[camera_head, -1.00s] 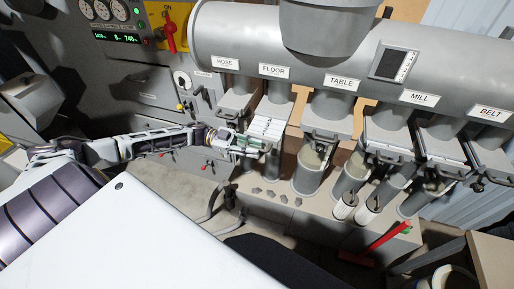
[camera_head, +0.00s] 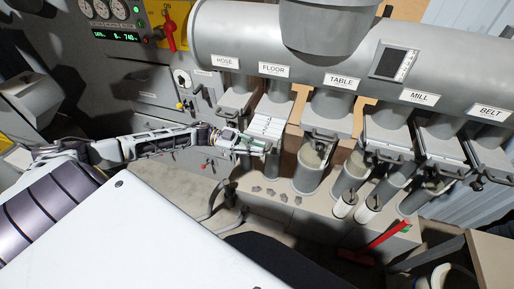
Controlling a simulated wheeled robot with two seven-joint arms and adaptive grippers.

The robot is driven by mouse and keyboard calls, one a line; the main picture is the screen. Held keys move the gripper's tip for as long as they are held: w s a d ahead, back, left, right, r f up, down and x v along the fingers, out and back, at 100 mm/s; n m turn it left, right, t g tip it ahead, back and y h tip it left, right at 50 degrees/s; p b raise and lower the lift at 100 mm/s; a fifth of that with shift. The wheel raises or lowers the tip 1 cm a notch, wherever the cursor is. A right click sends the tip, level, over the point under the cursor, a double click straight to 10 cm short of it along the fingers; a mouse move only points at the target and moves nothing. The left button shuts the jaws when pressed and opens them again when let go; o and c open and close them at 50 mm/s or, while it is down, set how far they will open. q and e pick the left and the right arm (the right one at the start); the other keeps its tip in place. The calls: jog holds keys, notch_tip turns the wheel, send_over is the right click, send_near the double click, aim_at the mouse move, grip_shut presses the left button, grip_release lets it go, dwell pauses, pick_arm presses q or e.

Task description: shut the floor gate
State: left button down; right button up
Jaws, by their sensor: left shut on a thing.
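The floor gate (camera_head: 265,127) is a pale ridged slide plate in the frame under the pipe stub marked FLOOR (camera_head: 273,71). Its front end sticks out of the frame toward me. My left gripper (camera_head: 254,146) comes in from the left and is shut on the front end of the floor gate. The fingers hide the handle, so the exact hold cannot be made out. My right gripper is out of view.
The hose gate (camera_head: 236,101) is close on the left; the table gate (camera_head: 325,127), mill gate (camera_head: 392,142) and belt gate (camera_head: 487,157) stand to the right. A control panel (camera_head: 125,38) with a red lever is behind. Small scraps lie on the ledge (camera_head: 285,205) below.

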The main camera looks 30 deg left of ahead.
aim_at(260, 139)
pick_arm(q)
jog(key=shift+w+a+r+b, duration=0.1)
jog(key=shift+w+a+b, duration=0.2)
jog(key=shift+w+b, duration=0.7)
jog(key=shift+w+a+b, duration=0.25)
jog(key=shift+w+b, duration=0.5)
jog(key=shift+w, duration=0.3)
jog(key=c, duration=1.8)
grip_release()
jog(key=shift+o, duration=0.2)
jog(key=shift+a, duration=0.15)
